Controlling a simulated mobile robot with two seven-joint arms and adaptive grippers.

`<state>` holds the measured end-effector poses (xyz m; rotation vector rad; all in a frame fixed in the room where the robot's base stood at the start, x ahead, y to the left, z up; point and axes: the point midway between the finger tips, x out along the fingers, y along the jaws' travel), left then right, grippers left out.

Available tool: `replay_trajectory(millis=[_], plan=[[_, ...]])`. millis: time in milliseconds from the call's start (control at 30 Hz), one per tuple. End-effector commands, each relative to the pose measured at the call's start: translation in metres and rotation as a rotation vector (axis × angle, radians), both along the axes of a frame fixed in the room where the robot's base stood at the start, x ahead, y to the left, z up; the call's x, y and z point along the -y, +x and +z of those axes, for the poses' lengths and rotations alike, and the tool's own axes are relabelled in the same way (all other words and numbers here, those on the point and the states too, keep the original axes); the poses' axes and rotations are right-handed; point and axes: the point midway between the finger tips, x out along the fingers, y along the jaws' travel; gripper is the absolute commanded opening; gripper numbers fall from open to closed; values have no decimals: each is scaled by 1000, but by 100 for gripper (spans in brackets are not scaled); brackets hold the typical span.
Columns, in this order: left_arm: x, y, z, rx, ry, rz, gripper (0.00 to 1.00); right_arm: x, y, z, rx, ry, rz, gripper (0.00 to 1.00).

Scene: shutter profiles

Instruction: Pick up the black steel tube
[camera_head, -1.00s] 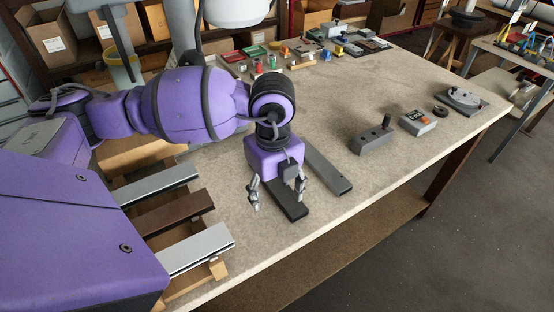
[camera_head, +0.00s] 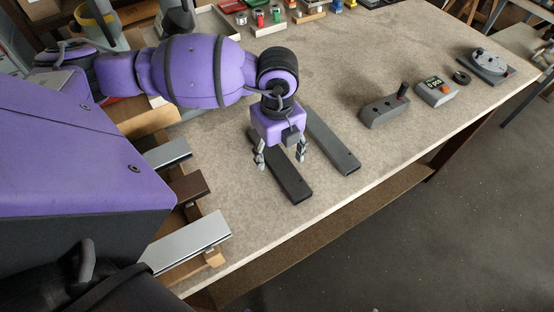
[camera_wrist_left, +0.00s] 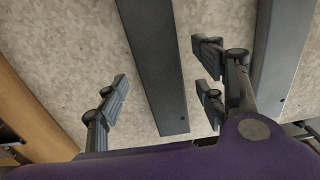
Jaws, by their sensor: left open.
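The black steel tube (camera_head: 291,179) is a long, flat-sided dark bar lying on the workbench, with a small hole near its front end. My left gripper (camera_head: 281,158) is open over it, pointing down, and covers its middle part in the head view. In the left wrist view the tube (camera_wrist_left: 158,65) runs between the spread fingers of the gripper (camera_wrist_left: 163,85). Bare bench shows on both sides of the tube, and the fingers appear clear of it. My right gripper is not in view.
A grey bar (camera_head: 335,143) lies close on the right, also visible in the left wrist view (camera_wrist_left: 283,50). Several profiles, including a silver one (camera_head: 190,240), rest on a wooden rack at left. The bench front is clear.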

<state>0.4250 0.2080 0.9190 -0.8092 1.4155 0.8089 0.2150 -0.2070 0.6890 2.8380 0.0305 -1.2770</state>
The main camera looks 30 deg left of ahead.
Motion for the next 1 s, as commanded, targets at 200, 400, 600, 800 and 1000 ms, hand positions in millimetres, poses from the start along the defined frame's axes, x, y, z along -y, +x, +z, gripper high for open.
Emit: replay_trajectory(millis=[200, 400, 600, 800, 1000], plan=[[0, 0, -14, 0, 0, 0, 63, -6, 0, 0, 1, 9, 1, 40], [0, 0, -14, 0, 0, 0, 58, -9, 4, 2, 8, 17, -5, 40], [0, 0, -14, 1, 1, 0, 32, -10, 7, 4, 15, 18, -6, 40], [0, 0, -13, 1, 1, 0, 6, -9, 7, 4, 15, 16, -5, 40], [0, 1, -13, 2, 0, 0, 0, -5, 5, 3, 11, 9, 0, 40]])
